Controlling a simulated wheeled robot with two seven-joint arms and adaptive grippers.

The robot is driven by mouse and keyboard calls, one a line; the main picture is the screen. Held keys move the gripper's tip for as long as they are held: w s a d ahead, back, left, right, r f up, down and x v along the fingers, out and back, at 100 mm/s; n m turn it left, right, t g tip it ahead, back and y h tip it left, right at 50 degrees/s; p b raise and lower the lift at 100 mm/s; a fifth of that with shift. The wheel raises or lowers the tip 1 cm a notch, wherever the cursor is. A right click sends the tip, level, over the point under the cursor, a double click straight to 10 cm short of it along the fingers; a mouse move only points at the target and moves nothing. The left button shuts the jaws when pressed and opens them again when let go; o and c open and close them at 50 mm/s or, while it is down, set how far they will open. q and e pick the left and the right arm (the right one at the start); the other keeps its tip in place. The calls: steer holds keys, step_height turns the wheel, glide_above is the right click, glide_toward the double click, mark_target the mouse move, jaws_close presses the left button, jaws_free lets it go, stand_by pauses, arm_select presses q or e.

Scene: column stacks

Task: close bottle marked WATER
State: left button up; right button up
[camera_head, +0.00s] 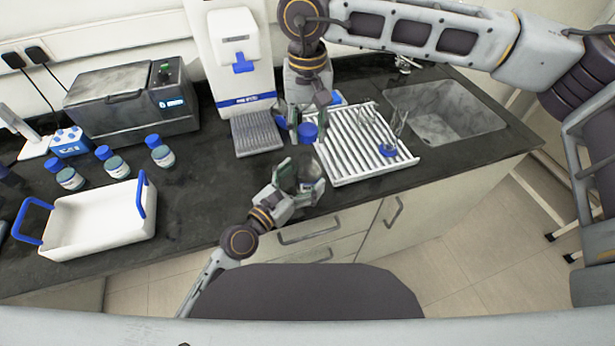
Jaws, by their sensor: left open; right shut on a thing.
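My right gripper (308,119) is above the counter's front part and is shut on a blue cap (308,133). Below it, my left gripper (301,180) is open, with its fingers on both sides of a bottle (306,171). The bottle is largely hidden by the fingers. The cap is just above the bottle, apart from it in the picture; I cannot tell the exact gap. No label on this bottle can be read, so the WATER mark does not show.
A white drying rack (345,171) with glassware and a blue item lies to the right, before the sink (440,112). A white dispenser (232,50) stands behind. Several blue-capped bottles (115,163) and a white tray (98,220) with blue handles are at left. Counter between tray and grippers is clear.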

mark_target(308, 158)
arm_select(q)
steer(key=shift+x, duration=0.9)
steer(key=shift+c, duration=0.2)
steer(key=c, duration=1.5)
arm_select(e)
steer(key=shift+f, duration=2.5)
steer(key=shift+f, duration=0.15)
steer(key=shift+f, duration=0.75)
steer(key=shift+f, duration=0.55)
arm_select(q)
jaws_close()
arm_select(e)
steer(key=shift+m, duration=0.3)
